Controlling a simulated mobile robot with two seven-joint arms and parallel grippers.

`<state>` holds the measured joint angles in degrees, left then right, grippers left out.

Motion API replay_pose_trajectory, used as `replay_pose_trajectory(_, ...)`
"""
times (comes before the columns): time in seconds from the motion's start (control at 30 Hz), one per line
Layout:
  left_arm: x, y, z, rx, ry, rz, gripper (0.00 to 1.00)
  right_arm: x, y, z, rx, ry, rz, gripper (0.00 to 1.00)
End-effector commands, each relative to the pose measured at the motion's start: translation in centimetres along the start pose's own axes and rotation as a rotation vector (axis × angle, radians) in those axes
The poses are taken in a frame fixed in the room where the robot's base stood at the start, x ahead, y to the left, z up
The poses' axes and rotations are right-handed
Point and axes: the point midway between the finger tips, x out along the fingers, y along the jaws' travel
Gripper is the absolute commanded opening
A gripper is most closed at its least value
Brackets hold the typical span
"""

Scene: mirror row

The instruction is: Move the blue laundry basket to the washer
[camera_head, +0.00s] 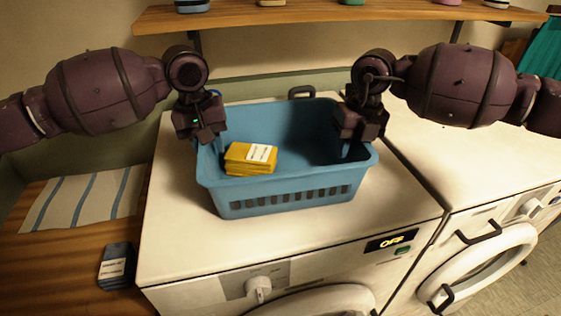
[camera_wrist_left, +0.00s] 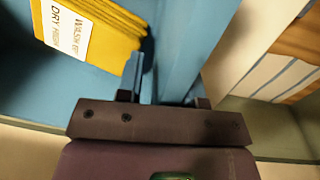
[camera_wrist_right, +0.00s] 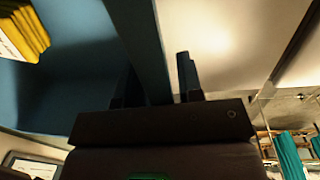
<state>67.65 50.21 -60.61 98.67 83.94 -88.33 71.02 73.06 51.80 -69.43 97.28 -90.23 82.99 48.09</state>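The blue laundry basket (camera_head: 290,190) stands upright on top of the left of two white front-loading machines (camera_head: 180,225). Several yellow folded cloths (camera_head: 245,160) with a white label lie in its left part. My left gripper (camera_head: 212,143) is at the basket's left rim, with its fingers astride the wall in the left wrist view (camera_wrist_left: 165,80). My right gripper (camera_head: 349,146) is at the right rim; its fingers stand apart on either side of the wall in the right wrist view (camera_wrist_right: 155,80), with a gap on the outer side. I cannot tell which machine is the washer.
The second white machine (camera_head: 455,150) stands directly to the right, its top largely clear. At left, a wooden surface (camera_head: 60,270) holds a striped cloth (camera_head: 85,200) and a dark labelled item (camera_head: 116,266). A wooden shelf (camera_head: 330,12) hangs above.

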Motion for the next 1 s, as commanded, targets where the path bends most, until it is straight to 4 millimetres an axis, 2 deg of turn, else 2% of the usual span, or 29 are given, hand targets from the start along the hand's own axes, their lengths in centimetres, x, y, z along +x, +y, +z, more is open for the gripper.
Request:
replay_pose_trajectory(0.23, 0.02, 0.00, -0.01, 0.000, 0.000, 0.000, 0.34, 0.01, 0.01, 0.01, 0.000, 0.000, 0.000, 0.34)
replay_pose_trajectory(0.47, 0.00, 0.00, -0.02, 0.000, 0.000, 0.000, 0.00, -0.01, 0.01, 0.01, 0.000, 0.000, 0.000, 0.00)
replay_pose_trajectory(1.0, -0.21, 0.01, -0.05, -0.001, 0.002, 0.001, 0.00, -0.24, 0.01, 0.04, 0.000, -0.002, 0.000, 0.00)
